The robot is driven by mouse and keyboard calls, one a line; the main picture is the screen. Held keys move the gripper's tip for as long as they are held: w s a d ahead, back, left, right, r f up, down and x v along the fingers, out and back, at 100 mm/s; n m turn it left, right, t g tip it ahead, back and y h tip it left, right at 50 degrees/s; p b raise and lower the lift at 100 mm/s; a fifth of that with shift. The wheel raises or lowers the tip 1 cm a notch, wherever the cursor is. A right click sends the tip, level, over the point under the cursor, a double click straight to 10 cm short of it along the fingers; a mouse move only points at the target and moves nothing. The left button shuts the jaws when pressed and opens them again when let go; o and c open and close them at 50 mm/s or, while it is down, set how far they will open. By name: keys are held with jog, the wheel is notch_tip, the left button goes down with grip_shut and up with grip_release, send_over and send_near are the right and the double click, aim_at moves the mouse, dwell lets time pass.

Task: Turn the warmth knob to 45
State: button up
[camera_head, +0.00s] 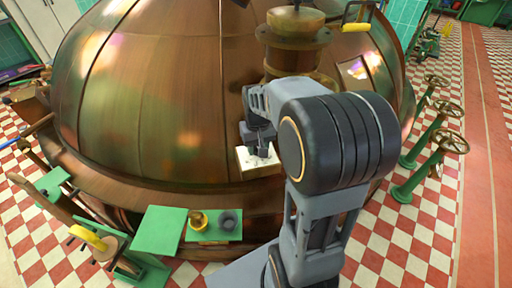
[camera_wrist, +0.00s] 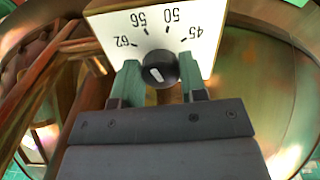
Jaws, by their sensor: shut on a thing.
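A white dial plate (camera_head: 246,158) is fixed on the copper kettle (camera_head: 150,90) in the head view. In the wrist view the plate (camera_wrist: 110,28) appears upside down, marked 62, 56, 50 and 45 from left to right. The round black warmth knob (camera_wrist: 160,69) sits below the numbers there. A short white line shows on its face, left of centre; I cannot tell exactly which number it indicates. My gripper (camera_wrist: 159,76) is shut on the knob, with a green-grey finger on each side. In the head view my gripper (camera_head: 261,148) hides the knob.
Green valve stands with handwheels (camera_head: 446,140) stand at the right. Checkered floor (camera_head: 400,235) is open at the lower right.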

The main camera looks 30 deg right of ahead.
jog(key=m, duration=0.3)
jog(key=shift+m, duration=0.4)
jog(key=m, duration=0.4)
jog(key=shift+m, duration=0.3)
jog(key=m, duration=0.3)
jog(key=shift+p, duration=0.3)
jog(key=shift+m, duration=2.3)
jog(key=o, duration=0.8)
jog(key=shift+s+d, duration=0.1)
jog(key=shift+d, duration=0.1)
jog(key=shift+o, duration=0.7)
jog(key=shift+a, duration=0.1)
